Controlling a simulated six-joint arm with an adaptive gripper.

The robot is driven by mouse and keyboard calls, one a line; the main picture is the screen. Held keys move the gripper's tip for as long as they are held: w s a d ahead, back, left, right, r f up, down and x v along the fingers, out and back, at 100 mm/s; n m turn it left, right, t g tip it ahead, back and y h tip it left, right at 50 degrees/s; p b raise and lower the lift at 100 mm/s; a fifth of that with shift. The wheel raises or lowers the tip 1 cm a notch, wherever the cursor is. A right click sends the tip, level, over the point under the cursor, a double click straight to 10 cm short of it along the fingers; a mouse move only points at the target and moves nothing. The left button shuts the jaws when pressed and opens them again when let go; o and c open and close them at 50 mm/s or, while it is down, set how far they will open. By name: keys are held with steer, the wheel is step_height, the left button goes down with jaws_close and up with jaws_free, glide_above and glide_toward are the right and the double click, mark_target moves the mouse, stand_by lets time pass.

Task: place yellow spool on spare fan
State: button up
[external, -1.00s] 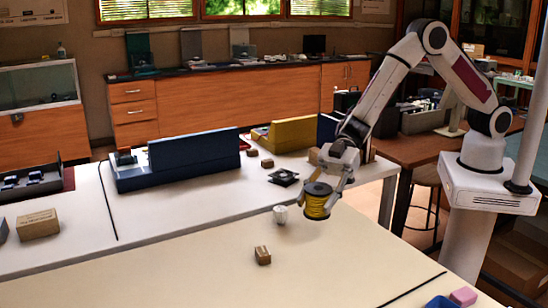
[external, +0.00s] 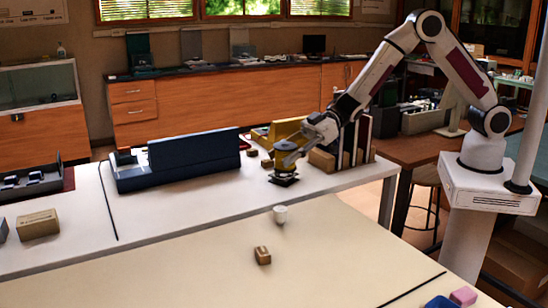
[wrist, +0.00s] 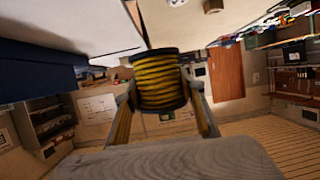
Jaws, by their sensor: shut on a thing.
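The yellow spool (external: 286,157) has dark rims and wound yellow cord. My gripper (external: 290,156) is shut on it, and it stands upright. In the external view the spool is right over the black spare fan (external: 284,179), which lies flat on the white table. Whether the spool touches the fan or hangs just above it I cannot tell. In the wrist view the spool (wrist: 159,80) sits between my two fingers. The fan does not show clearly there.
A blue bin (external: 190,158) stands left of the fan, and a yellow bin (external: 283,132) stands behind it. Upright panels and brown boxes (external: 322,158) are close on the right. A white cup (external: 280,214) and a small brown box (external: 262,255) stand on the nearer table.

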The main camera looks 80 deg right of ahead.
steer(key=w+d+r+m+t+h, duration=0.1)
steer(key=w+d+m+t+h, duration=0.2)
steer(key=d, duration=0.7)
steer(key=m+t+h, duration=0.1)
steer(key=m+h, duration=0.2)
steer(key=m, duration=0.1)
glide_above(284, 178)
steer(key=w+d, duration=0.1)
steer(key=d, duration=0.2)
steer(key=shift+w+a+f, duration=0.1)
steer(key=shift+a+f, duration=0.05)
steer(key=shift+f, duration=0.75)
steer(key=shift+f, duration=3.15)
steer(key=shift+f, duration=0.1)
steer(key=shift+f, duration=1.75)
steer(key=shift+f, duration=0.1)
